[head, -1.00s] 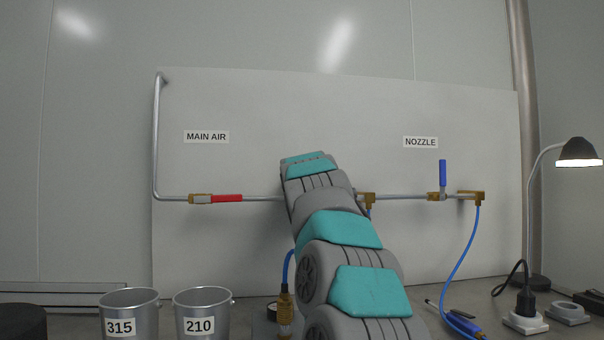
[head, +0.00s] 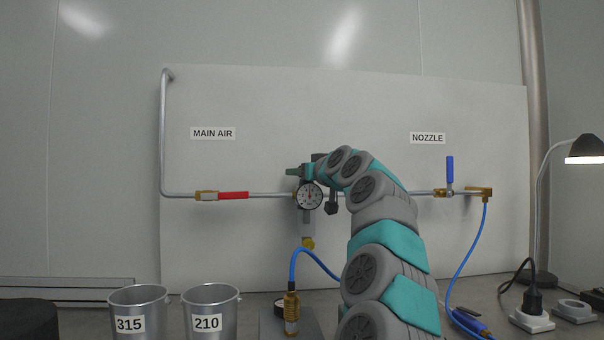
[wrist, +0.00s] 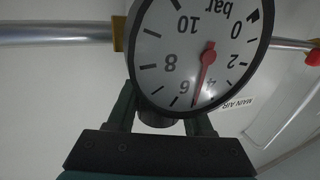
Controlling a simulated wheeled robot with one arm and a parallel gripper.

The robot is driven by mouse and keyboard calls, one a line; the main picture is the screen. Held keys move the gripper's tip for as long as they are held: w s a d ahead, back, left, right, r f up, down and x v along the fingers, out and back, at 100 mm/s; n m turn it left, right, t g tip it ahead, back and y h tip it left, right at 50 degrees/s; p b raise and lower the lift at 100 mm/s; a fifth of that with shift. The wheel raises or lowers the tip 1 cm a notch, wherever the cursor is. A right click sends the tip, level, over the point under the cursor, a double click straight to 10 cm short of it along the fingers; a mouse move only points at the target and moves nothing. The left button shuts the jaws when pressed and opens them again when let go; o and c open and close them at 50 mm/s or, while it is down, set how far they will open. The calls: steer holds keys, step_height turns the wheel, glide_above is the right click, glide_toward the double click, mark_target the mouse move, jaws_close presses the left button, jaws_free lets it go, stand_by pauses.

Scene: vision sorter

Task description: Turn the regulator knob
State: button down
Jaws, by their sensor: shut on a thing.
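The round pressure gauge (head: 310,195) sits on the pipe in the middle of the white panel. In the wrist view the gauge dial (wrist: 195,50) appears upside down, and its red needle points between 4 and 6 bar. My gripper (head: 299,172) is at the top of the gauge in the head view. In the wrist view my gripper's fingers (wrist: 163,120) stand on both sides of the dark regulator knob (wrist: 158,121), shut on it. The dial covers much of the knob there. In the head view the gripper hides the knob.
The red-handled main air valve (head: 232,195) lies along the pipe at left. The blue-handled nozzle valve (head: 450,170) stands upright at right. Buckets marked 315 (head: 140,310) and 210 (head: 210,310) stand at the front left. A lit lamp (head: 585,150) is at far right.

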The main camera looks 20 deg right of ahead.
steer(key=shift+a+n+y, duration=0.1)
steer(key=shift+n+y, duration=0.2)
steer(key=shift+y, duration=0.2)
stand_by(0.4)
steer(key=c, duration=0.6)
jaws_free()
steer(key=shift+s, duration=0.1)
steer(key=shift+s+d+b, duration=0.2)
steer(key=shift+s+b, duration=0.75)
steer(key=shift+s, duration=0.95)
steer(key=shift+s+d+b, duration=0.15)
steer(key=shift+s+b, duration=0.75)
steer(key=shift+s, duration=1)
steer(key=shift+s, duration=0.1)
